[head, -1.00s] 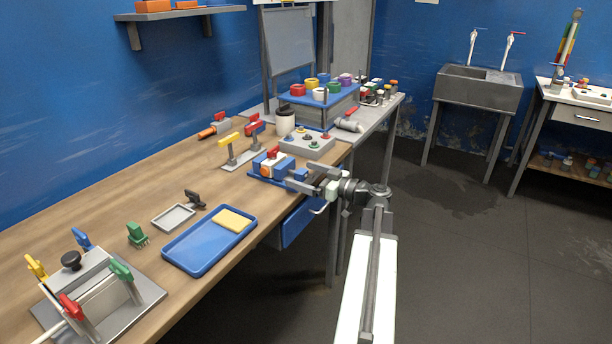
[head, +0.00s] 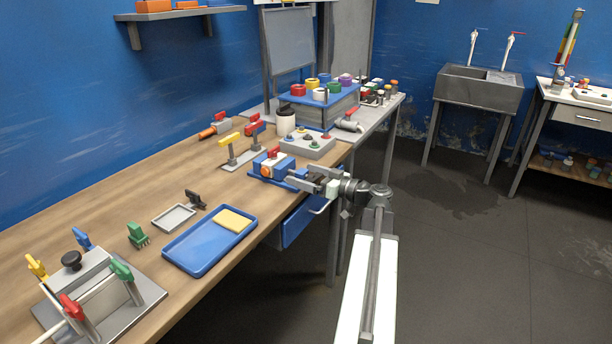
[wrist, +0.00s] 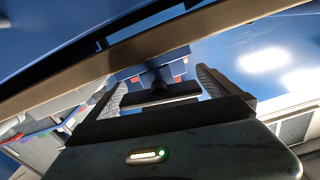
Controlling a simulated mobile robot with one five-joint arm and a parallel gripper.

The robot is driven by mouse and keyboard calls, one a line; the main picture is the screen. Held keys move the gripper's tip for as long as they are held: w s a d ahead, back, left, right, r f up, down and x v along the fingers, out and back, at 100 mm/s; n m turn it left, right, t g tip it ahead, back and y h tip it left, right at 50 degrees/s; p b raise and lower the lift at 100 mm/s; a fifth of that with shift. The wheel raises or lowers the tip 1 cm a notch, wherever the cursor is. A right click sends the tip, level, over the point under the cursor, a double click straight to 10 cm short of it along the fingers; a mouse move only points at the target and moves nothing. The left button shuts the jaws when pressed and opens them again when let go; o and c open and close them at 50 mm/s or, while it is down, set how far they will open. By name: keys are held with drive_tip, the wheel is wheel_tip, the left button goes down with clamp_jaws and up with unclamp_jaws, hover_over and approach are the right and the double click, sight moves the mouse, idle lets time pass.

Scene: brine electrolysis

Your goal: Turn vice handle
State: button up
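The blue vice (head: 268,170) stands at the right front edge of the wooden bench and has red, white and orange parts on it. My gripper (head: 297,176) is at the vice's front side, over the bench edge. In the wrist view, my gripper's two fingers (wrist: 160,88) stand apart. A dark crossbar, which looks like the vice handle (wrist: 160,94), lies between them, joined to a dark stem behind it. Its ends come close to the fingers; firm contact cannot be seen. In the head view the handle is mostly hidden by the gripper.
A grey box with coloured knobs (head: 308,145) stands just behind the vice. A stand with yellow and red handles (head: 240,155) is to its left. A blue tray (head: 185,256) lies nearer. A blue drawer (head: 303,222) is under the bench edge. The floor on the right is clear.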

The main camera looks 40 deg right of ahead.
sight(317, 179)
drive_tip(key=v, duration=0.7)
drive_tip(key=shift+s, duration=0.4)
